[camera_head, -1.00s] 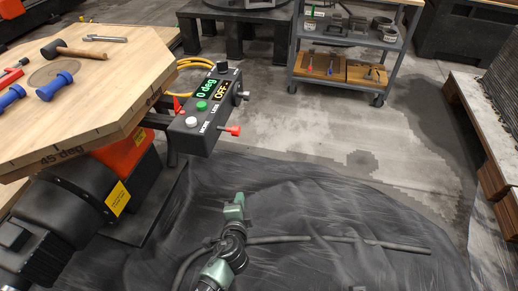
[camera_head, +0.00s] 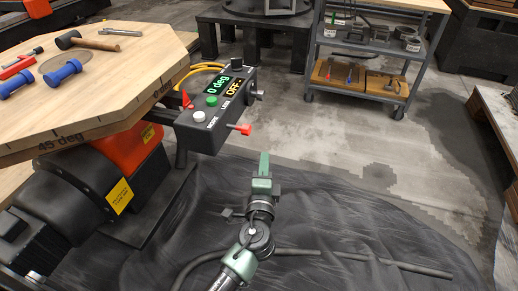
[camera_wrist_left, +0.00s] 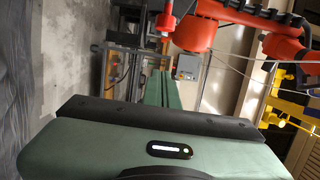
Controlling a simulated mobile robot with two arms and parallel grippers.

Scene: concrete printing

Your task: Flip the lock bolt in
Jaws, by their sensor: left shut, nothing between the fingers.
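A dark control box (camera_head: 217,112) sticks out from the side of the wooden tabletop, with a lit display reading "0 deg" and "OFF". A small bolt with a red end (camera_head: 241,129) projects from its front right side. In the left wrist view a red knob (camera_wrist_left: 165,20), probably the bolt's end, shows above the fingers. My left gripper (camera_head: 264,160), green, is shut and empty, below and slightly right of the bolt and apart from it in the picture. Its closed fingers (camera_wrist_left: 165,88) show in the wrist view. My right gripper is not in view.
A yellow cable (camera_head: 195,70) lies behind the box. A tool cart (camera_head: 312,82) stands beyond. Dark sheeting (camera_head: 340,215) covers the floor beneath my arm; the space right of the box is clear.

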